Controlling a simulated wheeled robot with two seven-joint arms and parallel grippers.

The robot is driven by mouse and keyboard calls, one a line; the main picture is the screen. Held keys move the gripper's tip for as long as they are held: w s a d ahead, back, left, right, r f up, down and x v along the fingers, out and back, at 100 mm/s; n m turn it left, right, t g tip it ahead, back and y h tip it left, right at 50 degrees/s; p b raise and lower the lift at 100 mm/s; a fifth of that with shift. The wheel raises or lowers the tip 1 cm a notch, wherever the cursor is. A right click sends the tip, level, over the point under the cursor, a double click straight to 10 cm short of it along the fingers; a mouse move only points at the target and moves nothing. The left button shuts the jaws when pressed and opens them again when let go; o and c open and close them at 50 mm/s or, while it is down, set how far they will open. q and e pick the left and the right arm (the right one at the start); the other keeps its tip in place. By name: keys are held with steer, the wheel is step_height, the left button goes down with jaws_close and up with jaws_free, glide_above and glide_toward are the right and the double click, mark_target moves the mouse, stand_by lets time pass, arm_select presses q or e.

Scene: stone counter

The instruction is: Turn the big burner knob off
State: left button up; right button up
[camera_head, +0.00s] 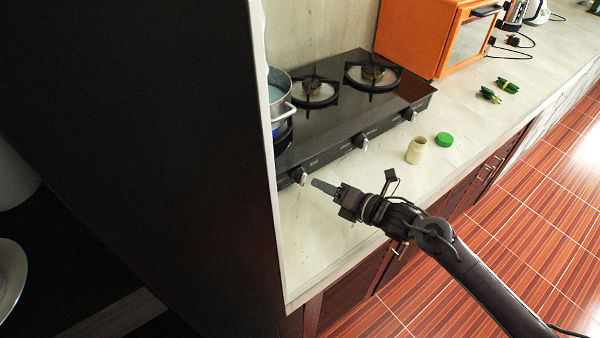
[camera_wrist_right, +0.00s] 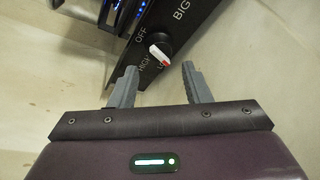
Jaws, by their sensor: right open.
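The big burner knob (camera_wrist_right: 159,49) is a dark round dial with a white bar that has a red end. In the right wrist view it sits on the black stove front by the words BIG, OFF and HIGH, and the red end points down and right, away from OFF. The same knob (camera_head: 302,175) shows in the head view at the stove's near left corner. My right gripper (camera_wrist_right: 159,70) is open and empty, its fingertips just short of the knob on either side; it also shows in the head view (camera_head: 318,184). My left gripper is not in view.
A pot (camera_head: 281,92) stands on the near burner, where blue flame (camera_wrist_right: 121,12) shows. Two more knobs line the stove (camera_head: 330,125) front. A jar (camera_head: 416,151) and green lid (camera_head: 444,139) stand to the right. A tall dark panel (camera_head: 150,120) blocks the left.

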mark_target(301, 177)
steer(key=shift+r+p+x, duration=0.15)
steer(key=shift+p+x, duration=0.05)
steer(key=shift+x, duration=0.4)
steer(key=shift+r+p+x, duration=0.15)
steer(key=shift+x, duration=0.45)
steer(key=x, duration=0.3)
steer(key=shift+f, duration=0.2)
steer(key=shift+w+a+f+p, duration=0.15)
steer(key=shift+w+a+p, duration=0.15)
steer(key=shift+w+a, duration=0.1)
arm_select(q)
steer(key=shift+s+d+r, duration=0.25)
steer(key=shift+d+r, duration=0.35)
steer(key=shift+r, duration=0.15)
arm_select(e)
steer(key=shift+s+d, duration=0.1)
steer(key=shift+s, duration=0.05)
steer(key=c, duration=0.7)
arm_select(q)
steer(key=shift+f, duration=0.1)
